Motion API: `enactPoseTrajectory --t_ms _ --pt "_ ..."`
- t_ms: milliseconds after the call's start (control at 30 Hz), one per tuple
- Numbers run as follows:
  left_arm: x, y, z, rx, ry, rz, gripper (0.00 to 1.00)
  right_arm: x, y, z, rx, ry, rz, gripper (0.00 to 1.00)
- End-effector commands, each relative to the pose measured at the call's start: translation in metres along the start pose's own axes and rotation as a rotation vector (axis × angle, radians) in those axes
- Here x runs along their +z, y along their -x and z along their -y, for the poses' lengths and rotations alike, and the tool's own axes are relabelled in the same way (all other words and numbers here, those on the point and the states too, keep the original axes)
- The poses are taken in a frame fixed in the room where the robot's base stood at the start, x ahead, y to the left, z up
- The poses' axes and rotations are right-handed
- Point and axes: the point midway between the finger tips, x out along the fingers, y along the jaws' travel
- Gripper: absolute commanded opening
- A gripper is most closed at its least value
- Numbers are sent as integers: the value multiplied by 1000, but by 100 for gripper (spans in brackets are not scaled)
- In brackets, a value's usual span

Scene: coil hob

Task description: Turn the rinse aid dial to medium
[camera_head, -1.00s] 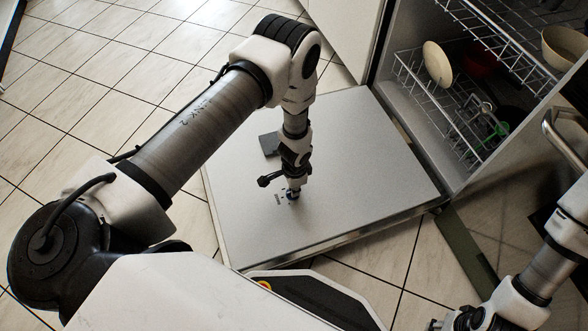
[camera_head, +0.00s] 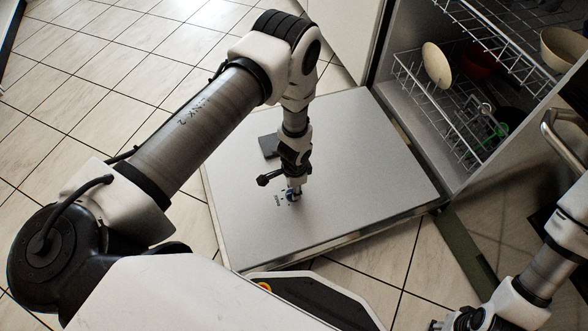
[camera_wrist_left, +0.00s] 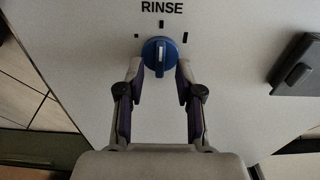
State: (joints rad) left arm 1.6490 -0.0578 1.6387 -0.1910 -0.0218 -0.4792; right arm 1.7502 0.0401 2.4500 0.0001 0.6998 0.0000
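The blue rinse aid dial (camera_wrist_left: 159,54) sits on the grey inner face of the open dishwasher door (camera_head: 380,170), under the word RINSE. Its raised grip bar stands upright in the left wrist view, its pale line in line with the middle of three marks. The marks grow from left to right. My left gripper (camera_wrist_left: 160,69) is open, one fingertip on each side of the dial's lower part, apart from it as far as I can tell. The dial also shows in the head view (camera_head: 292,195), partly hidden by this gripper. My right gripper (camera_head: 437,325) is cut off at the bottom edge.
A dark square dispenser cover (camera_wrist_left: 297,66) lies beside the dial on the door. Wire racks (camera_head: 440,105) with dishes stand in the dishwasher at the right. The rest of the door face is bare, with floor tiles around it.

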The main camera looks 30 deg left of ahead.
Motion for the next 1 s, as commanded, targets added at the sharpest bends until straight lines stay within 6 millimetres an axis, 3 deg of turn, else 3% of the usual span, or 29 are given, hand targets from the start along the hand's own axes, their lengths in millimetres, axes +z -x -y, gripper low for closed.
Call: enactPoseTrajectory --t_ms 333,500,1000 --pt "-1 78 1 -3 1 -3 35 0 0 0 0 0 0 40" --pt "0 103 0 -1 0 -1 35 0 0 0 0 0 0 40" --pt "0 108 0 0 0 0 35 0 0 0 0 0 0 40"
